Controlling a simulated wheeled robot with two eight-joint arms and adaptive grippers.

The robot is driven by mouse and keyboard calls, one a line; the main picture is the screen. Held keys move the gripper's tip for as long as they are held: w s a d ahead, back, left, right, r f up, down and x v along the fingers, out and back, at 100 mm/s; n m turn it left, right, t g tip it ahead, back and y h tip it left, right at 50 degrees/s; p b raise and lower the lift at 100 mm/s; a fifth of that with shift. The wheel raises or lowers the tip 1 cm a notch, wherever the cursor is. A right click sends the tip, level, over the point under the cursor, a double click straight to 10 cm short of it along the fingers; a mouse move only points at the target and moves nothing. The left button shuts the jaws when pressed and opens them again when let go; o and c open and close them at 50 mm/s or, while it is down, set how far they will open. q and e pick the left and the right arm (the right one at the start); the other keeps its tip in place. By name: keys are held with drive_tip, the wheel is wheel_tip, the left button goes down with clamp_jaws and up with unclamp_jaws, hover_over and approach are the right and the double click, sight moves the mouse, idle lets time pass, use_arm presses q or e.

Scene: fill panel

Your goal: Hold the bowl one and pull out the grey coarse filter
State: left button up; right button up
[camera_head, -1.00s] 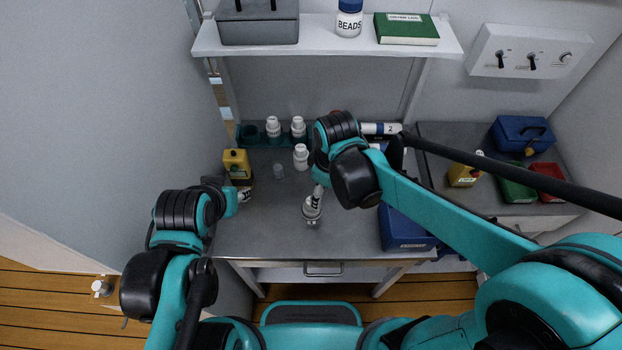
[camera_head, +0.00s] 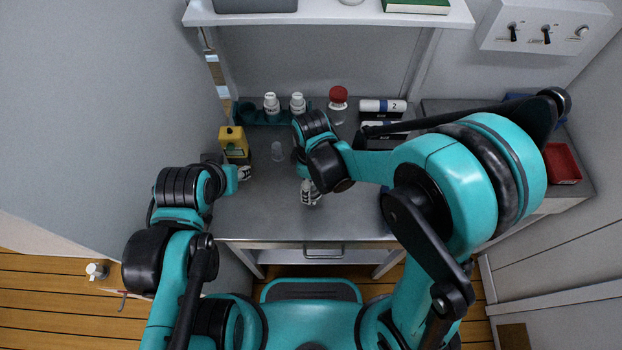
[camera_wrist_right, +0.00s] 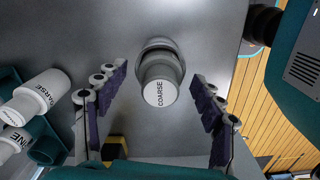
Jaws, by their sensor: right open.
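In the right wrist view, a filter with a white end marked COARSE (camera_wrist_right: 160,93) and a grey ringed lower part stands on the grey table. It is between the fingers of my right gripper (camera_wrist_right: 160,95), which is open with a gap on each side. In the head view this gripper (camera_head: 311,192) is over the middle of the table, and my arm hides the filter. My left gripper (camera_head: 243,173) is small at the table's left side, close to a yellow container (camera_head: 234,142); its jaws cannot be made out. I cannot tell which object is bowl one.
A green rack (camera_head: 248,115) at the back holds white filters (camera_head: 272,103). A red-capped jar (camera_head: 338,103) and white cylinders (camera_head: 382,106) are at the back right. The table's front (camera_head: 260,225) is clear.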

drive_tip(key=c, duration=1.3)
drive_tip(key=o, duration=1.3)
wheel_tip(320, 180, up, 12)
